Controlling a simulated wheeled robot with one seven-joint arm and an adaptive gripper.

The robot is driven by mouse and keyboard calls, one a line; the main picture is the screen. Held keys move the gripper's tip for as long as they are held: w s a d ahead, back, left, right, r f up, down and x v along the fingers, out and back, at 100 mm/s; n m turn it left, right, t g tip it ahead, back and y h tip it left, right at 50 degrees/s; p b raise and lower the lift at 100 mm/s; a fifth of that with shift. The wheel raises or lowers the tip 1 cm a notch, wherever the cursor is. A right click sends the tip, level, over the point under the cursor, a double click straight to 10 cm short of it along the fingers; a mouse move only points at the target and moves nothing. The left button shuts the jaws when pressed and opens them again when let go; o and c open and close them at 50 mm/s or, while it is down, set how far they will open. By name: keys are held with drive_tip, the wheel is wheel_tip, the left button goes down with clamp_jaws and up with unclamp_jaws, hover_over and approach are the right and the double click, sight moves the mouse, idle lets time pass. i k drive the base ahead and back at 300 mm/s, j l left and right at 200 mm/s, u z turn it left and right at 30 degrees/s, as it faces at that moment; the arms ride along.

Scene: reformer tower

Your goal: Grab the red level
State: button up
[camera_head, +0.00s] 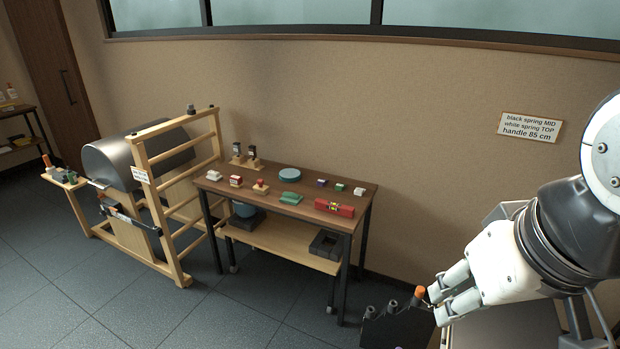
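The red level (334,208) lies on the front right part of the wooden table top, near its front edge. It is a short red bar with a pale yellowish vial in its middle. My gripper (436,304) is at the lower right, well apart from the level and to the right of the table. Its two pale fingers point left and look spread, with a gap between them. No held thing is clear between them.
The table (232,191) also bears a blue disc (290,174), a green block (291,198) and several small items. A dark holder with an orange-topped item (420,292) stands beside my fingertips. A wooden ladder frame (183,165) stands left. Floor in front is clear.

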sight(340, 209)
drive_tip(key=i+j, duration=0.1)
drive_tip(key=j, duration=0.2)
drive_tip(key=i+j+z, duration=0.1)
drive_tip(key=j, duration=0.2)
drive_tip(key=i+j, duration=0.15)
drive_tip(key=j, duration=0.15)
drive_tip(key=i+j+z, duration=0.1)
drive_tip(key=j, duration=0.25)
drive_tip(key=i+j+z, duration=0.1)
drive_tip(key=j, duration=0.2)
drive_tip(key=i+j+z, duration=0.1)
drive_tip(key=j, duration=0.25)
drive_tip(key=i+j+z, duration=0.1)
drive_tip(key=j, duration=0.25)
drive_tip(key=i+j+z, duration=0.1)
drive_tip(key=j, duration=0.25)
drive_tip(key=i+j+z, duration=0.1)
drive_tip(key=j, duration=0.3)
drive_tip(key=i+j+z, duration=0.35)
drive_tip(key=i+j, duration=0.35)
drive_tip(key=j, duration=0.15)
drive_tip(key=i+j, duration=0.3)
